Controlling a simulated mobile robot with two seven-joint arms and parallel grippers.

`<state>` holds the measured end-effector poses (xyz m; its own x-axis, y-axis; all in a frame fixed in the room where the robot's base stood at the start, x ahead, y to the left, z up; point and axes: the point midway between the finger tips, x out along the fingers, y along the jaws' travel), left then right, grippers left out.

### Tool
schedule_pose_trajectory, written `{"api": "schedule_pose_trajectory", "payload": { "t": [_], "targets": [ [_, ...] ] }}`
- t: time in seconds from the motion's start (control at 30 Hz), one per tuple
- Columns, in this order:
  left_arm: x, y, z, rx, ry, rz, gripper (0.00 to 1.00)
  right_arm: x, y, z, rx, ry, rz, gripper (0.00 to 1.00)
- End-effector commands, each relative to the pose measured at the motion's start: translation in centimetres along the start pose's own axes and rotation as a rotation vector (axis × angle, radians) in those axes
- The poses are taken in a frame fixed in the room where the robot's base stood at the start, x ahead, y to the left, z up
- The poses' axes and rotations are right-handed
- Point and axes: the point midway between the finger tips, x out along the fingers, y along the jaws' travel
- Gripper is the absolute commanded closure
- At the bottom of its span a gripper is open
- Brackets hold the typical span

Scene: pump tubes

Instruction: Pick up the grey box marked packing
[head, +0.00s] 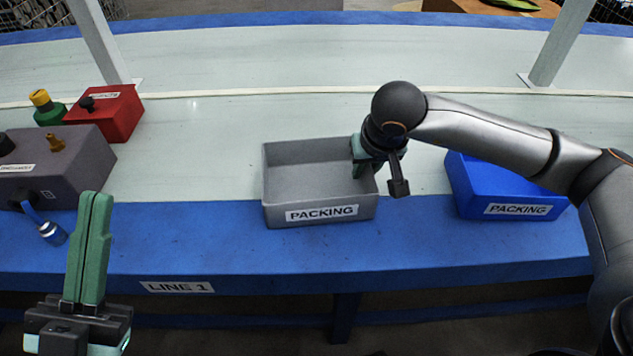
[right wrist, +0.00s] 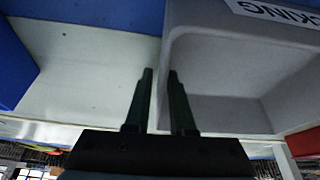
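The grey box marked PACKING (head: 322,213) stands on the line table, open at the top and empty. My right gripper (head: 363,158) is at its right wall. In the right wrist view the box (right wrist: 225,60) shows its label at the top right. There my right gripper's fingers (right wrist: 160,75) straddle the box wall, one inside and one outside, with a small gap visible beside the wall. My left gripper (head: 97,197) is at the lower left, apart from the box, with its green fingers together and nothing seen between them.
A blue box marked PACKING (head: 505,188) stands to the right, partly behind my right arm. At left are a dark grey machine box (head: 75,165), a red box (head: 120,112) and a green-yellow part (head: 44,105). White posts (head: 562,45) rise behind. The table beyond the grey box is clear.

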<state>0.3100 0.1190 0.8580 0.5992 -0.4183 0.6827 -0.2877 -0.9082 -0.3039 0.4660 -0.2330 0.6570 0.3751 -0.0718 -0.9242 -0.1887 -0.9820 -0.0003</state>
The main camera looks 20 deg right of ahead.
Motion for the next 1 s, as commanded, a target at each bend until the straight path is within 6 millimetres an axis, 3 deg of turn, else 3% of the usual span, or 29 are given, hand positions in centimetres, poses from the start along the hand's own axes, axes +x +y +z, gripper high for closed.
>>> {"api": "schedule_pose_trajectory", "payload": {
  "t": [0.2,1.0],
  "targets": [
    [0.01,0.01,-0.01,-0.001,0.0,0.0,1.0,-0.03,0.02,-0.02,0.001,0.001,0.0,1.0],
    [0.02,0.0,-0.01,-0.001,0.001,-0.001,1.0,-0.04,0.02,-0.02,0.001,0.001,0.0,1.0]
  ]
}}
